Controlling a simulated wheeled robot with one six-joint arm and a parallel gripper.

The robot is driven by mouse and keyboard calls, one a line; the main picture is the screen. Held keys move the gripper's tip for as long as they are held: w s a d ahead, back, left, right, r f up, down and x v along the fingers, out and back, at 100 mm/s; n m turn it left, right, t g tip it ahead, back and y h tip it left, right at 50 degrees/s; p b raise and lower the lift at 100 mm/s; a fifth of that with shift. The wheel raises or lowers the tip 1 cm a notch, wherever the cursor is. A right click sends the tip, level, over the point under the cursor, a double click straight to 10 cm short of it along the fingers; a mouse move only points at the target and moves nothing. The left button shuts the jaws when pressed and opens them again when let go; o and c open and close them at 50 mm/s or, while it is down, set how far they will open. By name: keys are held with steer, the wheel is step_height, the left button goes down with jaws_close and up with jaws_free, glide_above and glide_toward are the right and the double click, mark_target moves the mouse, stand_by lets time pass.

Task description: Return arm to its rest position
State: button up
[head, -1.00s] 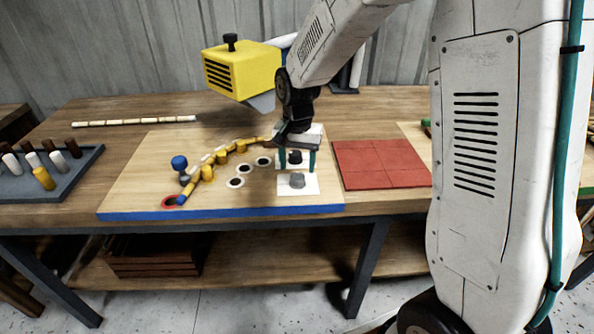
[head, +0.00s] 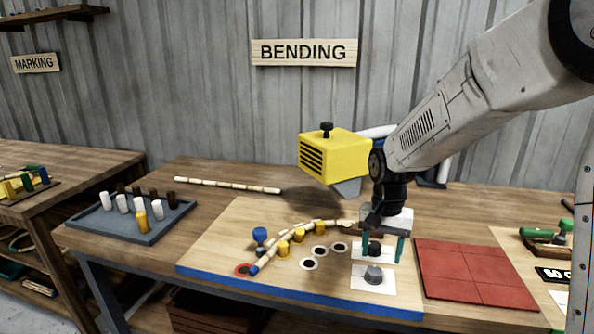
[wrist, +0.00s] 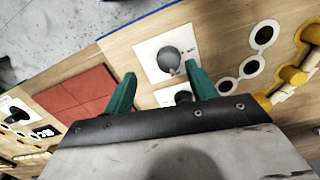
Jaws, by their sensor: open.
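My gripper (head: 384,249) is open and empty, above the wooden bending board (head: 215,253). Its two green fingers point down near two dark grey knobs on white plates; the nearer knob (head: 373,274) shows clear of the fingers. In the wrist view my gripper (wrist: 158,92) has its fingers spread, with the nearer knob (wrist: 169,60) beyond them and the other knob (wrist: 183,97) close to the right finger. I cannot tell how high the fingers are above the plates. My arm reaches in from the upper right.
A bent rattan rod (head: 269,256) lies along yellow pegs on the board, by a blue knob (head: 260,235). A red tiled mat (head: 473,274) lies right. A yellow heater (head: 333,155) stands behind. A peg tray (head: 97,223) and straight rod (head: 228,185) are left.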

steer(key=s+d+r+n, duration=0.1)
steer(key=s+r, duration=0.3)
steer(key=s, duration=0.5)
steer(key=s+d+r+n+t, duration=0.1)
steer(key=s+r, duration=0.3)
steer(key=s, duration=0.6)
steer(key=s+r+n+t, duration=0.1)
steer(key=s+r+n, duration=0.2)
steer(key=s, duration=0.6)
steer(key=shift+s+d+r, duration=0.15)
steer(key=shift+d+r, duration=0.25)
steer(key=shift+r, duration=0.35)
